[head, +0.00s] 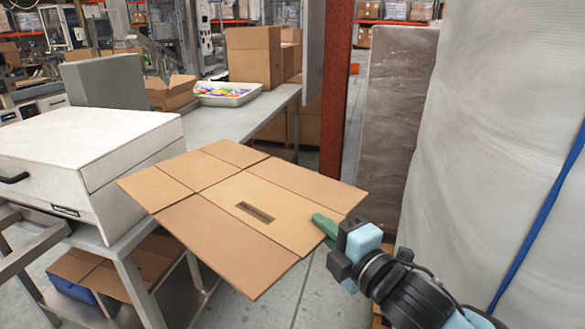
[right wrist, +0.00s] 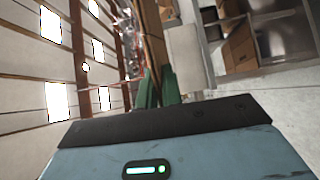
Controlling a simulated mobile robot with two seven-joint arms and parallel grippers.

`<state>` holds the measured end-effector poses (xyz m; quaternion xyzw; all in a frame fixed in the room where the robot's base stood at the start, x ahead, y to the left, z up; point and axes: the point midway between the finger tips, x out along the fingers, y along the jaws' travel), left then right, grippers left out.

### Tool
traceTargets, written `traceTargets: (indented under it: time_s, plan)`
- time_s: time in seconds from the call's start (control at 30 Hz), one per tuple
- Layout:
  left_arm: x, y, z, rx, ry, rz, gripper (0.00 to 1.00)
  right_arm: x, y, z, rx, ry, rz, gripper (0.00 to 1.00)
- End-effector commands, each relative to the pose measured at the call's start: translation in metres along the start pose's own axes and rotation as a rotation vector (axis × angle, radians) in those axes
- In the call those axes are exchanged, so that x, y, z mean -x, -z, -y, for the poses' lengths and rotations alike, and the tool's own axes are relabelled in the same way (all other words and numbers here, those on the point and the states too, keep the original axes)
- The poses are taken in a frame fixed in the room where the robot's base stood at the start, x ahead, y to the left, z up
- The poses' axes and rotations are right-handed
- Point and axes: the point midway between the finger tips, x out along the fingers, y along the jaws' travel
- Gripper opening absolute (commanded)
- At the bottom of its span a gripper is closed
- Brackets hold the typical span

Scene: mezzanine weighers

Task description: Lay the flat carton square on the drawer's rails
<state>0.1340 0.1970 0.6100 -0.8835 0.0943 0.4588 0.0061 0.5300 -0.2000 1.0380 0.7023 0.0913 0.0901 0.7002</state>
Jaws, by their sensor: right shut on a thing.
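The flat carton (head: 215,228) is a brown unfolded cardboard sheet with creases and a small dark slot. My right gripper (head: 326,226) is shut on its right edge with green fingers and holds it in the air, slightly tilted, before the bench. In the right wrist view the green fingers (right wrist: 155,90) pinch the carton (right wrist: 152,30), which shows nearly edge-on. A white drawer unit (head: 130,150) with a black handle stands at the left; the carton overlaps its right side in the picture. I cannot make out the drawer's rails. My left gripper is not in view.
A grey bench (head: 215,125) behind holds a white tray (head: 227,93) of colourful items and cardboard boxes (head: 254,58). A red post (head: 336,90) and a wrapped pallet load (head: 480,130) stand close on the right. An open carton (head: 150,258) sits on a low shelf.

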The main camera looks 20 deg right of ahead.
Motion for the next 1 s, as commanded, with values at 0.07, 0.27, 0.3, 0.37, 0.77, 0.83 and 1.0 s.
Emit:
traceTargets:
  time_s: [0.07, 0.27, 0.3, 0.37, 0.77, 0.83, 1.0]
  plan:
    - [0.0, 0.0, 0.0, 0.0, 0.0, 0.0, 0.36, 0.015, 0.002, 0.021, -0.009, 0.005, 0.048, 0.0]
    - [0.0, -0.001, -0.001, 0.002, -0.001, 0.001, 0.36, 0.045, 0.003, 0.059, -0.007, 0.002, 0.161, 0.0]
    - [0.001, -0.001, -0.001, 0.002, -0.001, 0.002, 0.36, 0.05, 0.003, 0.066, -0.007, 0.003, 0.179, 0.0]
    - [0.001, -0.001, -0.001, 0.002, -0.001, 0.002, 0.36, 0.058, 0.004, 0.075, -0.006, 0.004, 0.205, 0.0]
    - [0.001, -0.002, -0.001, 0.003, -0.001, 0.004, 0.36, 0.07, 0.004, 0.092, -0.002, -0.003, 0.258, 0.0]
    - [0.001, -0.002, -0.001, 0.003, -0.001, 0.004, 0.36, 0.07, 0.004, 0.092, 0.0, -0.003, 0.258, 0.0]
    - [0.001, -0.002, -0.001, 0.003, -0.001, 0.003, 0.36, 0.071, 0.004, 0.092, 0.004, -0.004, 0.258, 0.0]
